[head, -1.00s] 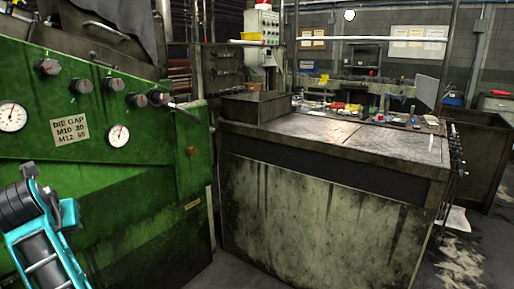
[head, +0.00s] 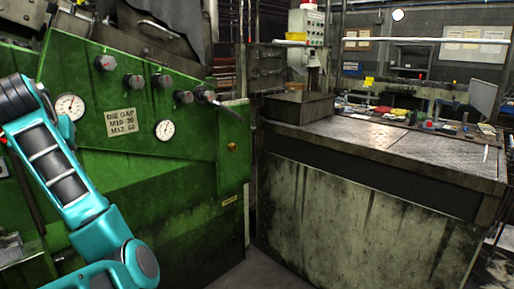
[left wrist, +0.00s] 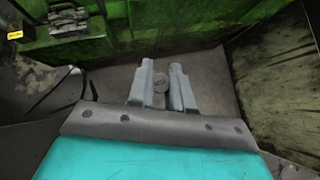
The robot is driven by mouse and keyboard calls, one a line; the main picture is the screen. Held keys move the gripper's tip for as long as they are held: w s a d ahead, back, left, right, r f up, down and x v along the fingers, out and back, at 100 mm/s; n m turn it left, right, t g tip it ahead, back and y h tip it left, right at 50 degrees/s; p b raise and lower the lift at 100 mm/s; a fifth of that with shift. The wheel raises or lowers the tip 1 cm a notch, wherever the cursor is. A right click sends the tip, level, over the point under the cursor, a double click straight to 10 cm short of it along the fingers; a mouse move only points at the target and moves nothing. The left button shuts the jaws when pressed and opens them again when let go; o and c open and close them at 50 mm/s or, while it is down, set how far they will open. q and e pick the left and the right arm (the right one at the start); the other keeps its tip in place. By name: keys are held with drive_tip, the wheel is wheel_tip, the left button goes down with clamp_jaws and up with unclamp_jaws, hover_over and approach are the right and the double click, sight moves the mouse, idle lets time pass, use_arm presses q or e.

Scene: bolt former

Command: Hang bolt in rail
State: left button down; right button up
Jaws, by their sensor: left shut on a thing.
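My left gripper (left wrist: 162,86) shows in the left wrist view, its two pale fingers closed on a small round grey end, which looks like the bolt (left wrist: 160,86). The rest of the bolt is hidden or too small to make out. Floor shows beyond the fingertips. In the head view my left arm fills the lower left in front of the green machine, with its gripper out of the picture. My right gripper is in neither view. I cannot make out a rail for hanging bolts.
The green machine (head: 190,205) with gauges and knobs stands at the left. A steel-topped bench (head: 400,142) stands to its right, with a dark metal box (head: 298,106) and several small items on top. A strip of floor (head: 248,268) lies between them.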

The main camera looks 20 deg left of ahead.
use_arm(q)
drive_tip(key=w+d+f+m+t+h, duration=0.1)
drive_tip(key=w+d+f+m+h, duration=0.15)
drive_tip(key=d, duration=0.65)
drive_tip(key=w+d+f+m+t+h, duration=0.1)
drive_tip(key=w+d+m, duration=0.25)
drive_tip(key=d, duration=0.65)
drive_tip(key=w+d+f+m+t+h, duration=0.15)
drive_tip(key=w+d, duration=0.25)
drive_tip(key=d, duration=0.5)
drive_tip(key=d+r+m+h+p, duration=0.1)
drive_tip(key=d+r+m+p, duration=0.1)
drive_tip(key=d, duration=0.8)
drive_tip(key=shift+w+r+h+p, duration=0.25)
drive_tip(key=shift+w+h+p, duration=0.15)
drive_tip(key=shift+p, duration=0.35)
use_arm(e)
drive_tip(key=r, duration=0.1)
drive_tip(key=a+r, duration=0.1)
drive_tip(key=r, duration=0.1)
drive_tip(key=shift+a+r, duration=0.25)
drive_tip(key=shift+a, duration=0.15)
use_arm(q)
drive_tip(key=shift+d+f+g, duration=0.1)
drive_tip(key=shift+f+g, duration=0.05)
drive_tip(key=shift+g, duration=0.1)
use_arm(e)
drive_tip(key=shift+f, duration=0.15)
